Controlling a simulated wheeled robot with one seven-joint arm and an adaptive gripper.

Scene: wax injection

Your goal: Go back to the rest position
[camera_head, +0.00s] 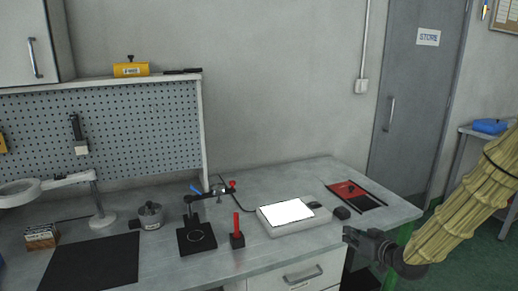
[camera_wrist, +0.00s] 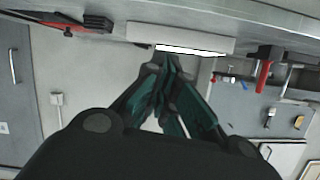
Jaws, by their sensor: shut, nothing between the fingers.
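My gripper (camera_head: 352,236) shows in the head view at the right, just off the front right edge of the workbench (camera_head: 330,175), at the end of my arm in its yellowish sleeve. In the wrist view my gripper (camera_wrist: 165,75) has its dark green fingers drawn together, with nothing held between them. The wrist picture appears upside down, with the bench along its top edge. The fingertips overlap the white-topped box (camera_wrist: 190,38) in that view; the head view shows them to the right of the box and apart from it.
The white-topped box (camera_head: 290,229), a red-handled tool (camera_head: 237,238), a black stand (camera_head: 197,236) and a red-and-black mat (camera_head: 366,203) stand on the bench. A dark mat (camera_head: 90,264) lies at left. A grey door (camera_head: 410,90) and a blue item (camera_head: 489,126) are at right.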

